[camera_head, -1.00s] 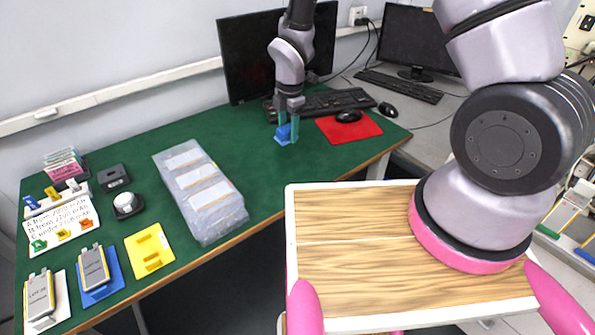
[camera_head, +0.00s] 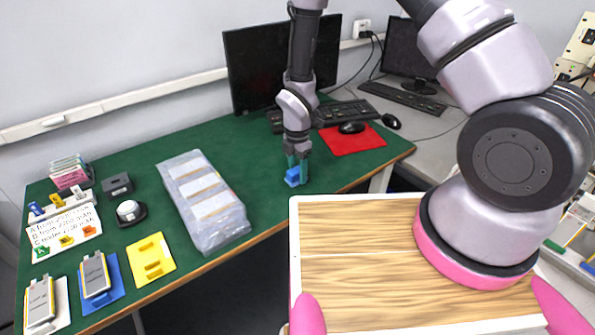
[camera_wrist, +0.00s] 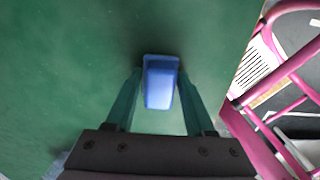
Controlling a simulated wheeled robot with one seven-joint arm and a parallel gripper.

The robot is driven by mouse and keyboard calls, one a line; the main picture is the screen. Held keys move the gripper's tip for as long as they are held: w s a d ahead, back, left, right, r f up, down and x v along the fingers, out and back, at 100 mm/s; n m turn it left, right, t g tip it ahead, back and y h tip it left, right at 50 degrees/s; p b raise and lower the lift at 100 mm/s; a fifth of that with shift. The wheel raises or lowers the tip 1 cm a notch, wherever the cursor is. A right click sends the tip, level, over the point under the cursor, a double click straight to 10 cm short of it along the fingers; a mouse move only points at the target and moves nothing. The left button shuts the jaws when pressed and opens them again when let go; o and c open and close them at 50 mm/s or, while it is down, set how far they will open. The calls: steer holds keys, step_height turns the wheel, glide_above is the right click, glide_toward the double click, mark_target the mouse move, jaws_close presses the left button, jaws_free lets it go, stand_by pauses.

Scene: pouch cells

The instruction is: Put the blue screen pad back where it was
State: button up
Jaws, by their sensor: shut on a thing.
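My gripper (camera_head: 297,164) is shut on a small blue block-like thing (camera_head: 293,177), low over the green table, right of the plastic-wrapped pack. In the wrist view the blue thing (camera_wrist: 160,82) sits between the two green fingers of my gripper (camera_wrist: 157,92). I cannot tell whether it touches the table. A blue pad (camera_head: 102,287) lies at the table's near left with a grey pouch cell (camera_head: 95,274) on it. I cannot tell which blue thing is the screen pad.
A clear-wrapped pack (camera_head: 204,200) lies mid-table. A yellow pad (camera_head: 150,259), a white-based cell (camera_head: 40,300), a lettered sign (camera_head: 64,232) and a round knob (camera_head: 128,210) stand left. A red mouse mat (camera_head: 352,139) and keyboard (camera_head: 340,113) are behind. Green table (camera_head: 262,208) is bare around my gripper.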

steer(key=o, duration=1.2)
step_height(320, 180, up, 12)
steer(key=r, duration=0.1)
step_height(320, 180, up, 8)
steer(key=m+t, duration=0.1)
steer(key=m, duration=0.3)
glide_above(298, 169)
steer(key=w+d, duration=0.3)
steer(key=d, duration=0.1)
steer(key=s+d+r+m+t+y, duration=0.1)
steer(key=d+r+m, duration=0.3)
steer(key=r, duration=0.2)
steer(key=d+r+m+t, duration=0.1)
steer(key=d+r+m, duration=0.25)
steer(key=r, duration=0.25)
steer(key=s+d+r+m+t, duration=0.2)
steer(key=s+d+r+m, duration=0.3)
steer(key=s+r+m, duration=0.2)
steer(key=s+d+r+m+t+y, duration=0.1)
steer(key=s+d+r+m, duration=0.4)
steer(key=r+m, duration=0.5)
steer(key=s+t, duration=0.1)
steer(key=s, duration=0.1)
steer(key=shift+s+d, duration=0.3)
steer(key=shift+d, duration=0.05)
